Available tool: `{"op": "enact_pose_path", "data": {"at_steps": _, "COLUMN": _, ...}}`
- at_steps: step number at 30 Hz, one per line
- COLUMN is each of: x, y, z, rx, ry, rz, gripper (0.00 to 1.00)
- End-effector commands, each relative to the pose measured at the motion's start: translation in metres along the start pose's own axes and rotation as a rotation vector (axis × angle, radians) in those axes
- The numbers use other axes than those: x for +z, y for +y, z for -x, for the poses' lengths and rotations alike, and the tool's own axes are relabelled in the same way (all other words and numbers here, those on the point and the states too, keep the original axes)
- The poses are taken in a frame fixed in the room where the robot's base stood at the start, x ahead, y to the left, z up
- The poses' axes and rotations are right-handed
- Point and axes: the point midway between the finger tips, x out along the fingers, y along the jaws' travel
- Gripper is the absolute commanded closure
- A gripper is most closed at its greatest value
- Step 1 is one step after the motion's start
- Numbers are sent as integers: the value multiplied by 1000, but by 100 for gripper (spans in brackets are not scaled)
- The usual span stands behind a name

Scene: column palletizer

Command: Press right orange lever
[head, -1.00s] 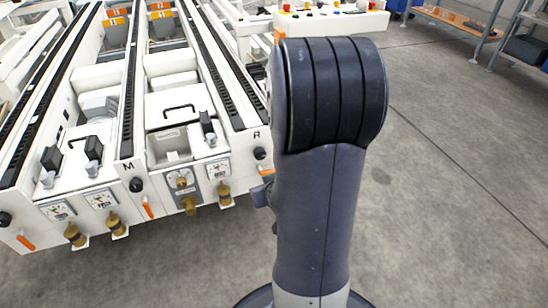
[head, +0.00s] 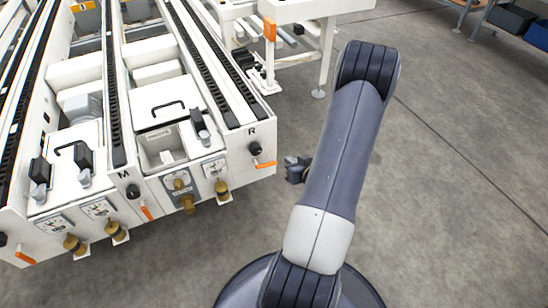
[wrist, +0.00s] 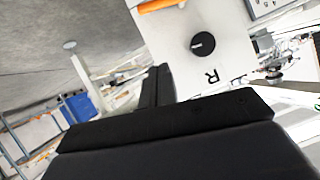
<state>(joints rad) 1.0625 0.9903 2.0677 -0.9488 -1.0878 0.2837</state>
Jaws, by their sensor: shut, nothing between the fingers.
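The right orange lever (head: 265,165) sticks out below a black knob (head: 255,148) on the machine's end plate marked R, and lies almost level. In the wrist view the lever (wrist: 160,5) shows at the top edge, partly cut off, with the knob (wrist: 203,43) and an upside-down R below it. My gripper (head: 297,168) is shut and empty, just right of the lever in the head view, with a small gap in the picture. In the wrist view its dark fingers (wrist: 158,88) point up towards the plate, apart from the lever. The exact depth between them is unclear.
A middle orange lever (head: 147,213) and a left orange lever (head: 25,258) hang on the same white machine (head: 200,158), which has brass fittings (head: 188,204) along its front. A white bench (head: 300,12) stands behind. The grey floor right of my arm is clear.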

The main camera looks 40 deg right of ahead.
Motion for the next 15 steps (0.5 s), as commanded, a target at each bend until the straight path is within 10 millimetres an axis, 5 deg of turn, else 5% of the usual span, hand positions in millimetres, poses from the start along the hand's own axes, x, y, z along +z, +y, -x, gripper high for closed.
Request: {"op": "enact_pose_path", "data": {"at_steps": 15, "x": 2, "y": 0, "z": -16, "rx": -2, "ry": 1, "rz": 2, "gripper": 100}}
